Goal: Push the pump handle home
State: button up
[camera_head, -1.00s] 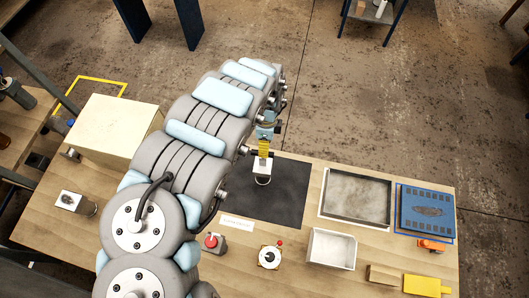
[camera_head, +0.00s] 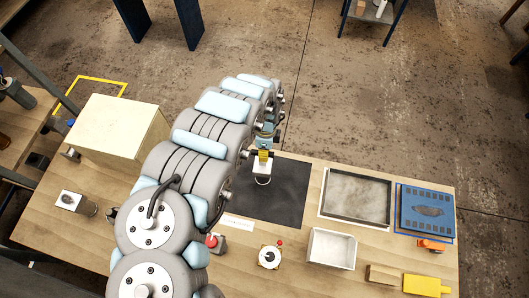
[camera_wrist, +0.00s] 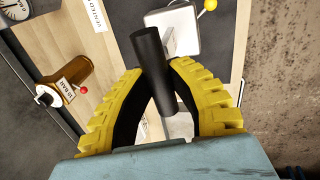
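The black cylindrical pump handle (camera_wrist: 154,65) stands out between the yellow fingers in the wrist view. My gripper (camera_wrist: 156,72) has its fingertips on either side of the handle and they appear to touch it. Beyond it is a white block (camera_wrist: 185,38) with a yellow knob. In the head view my gripper (camera_head: 263,157) is over the small white fixture (camera_head: 262,180) on the dark mat (camera_head: 290,190). The handle is not clear there, and my arm covers the area to the left.
A cream box (camera_head: 115,130) stands left of my arm. A grey-lined tray (camera_head: 355,195), a blue panel (camera_head: 427,210) and a white bin (camera_head: 331,248) are at right.

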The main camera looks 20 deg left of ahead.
aim_at(264, 165)
grip_shut()
notch_tip(264, 165, down, 6)
jog(key=b, duration=0.3)
jog(key=shift+d+f, duration=0.1)
jog(key=o, duration=0.8)
grip_release()
notch_tip(264, 165, up, 12)
jog(key=w, duration=0.2)
jog(key=shift+w+a, duration=0.15)
jog(key=shift+a, duration=0.25)
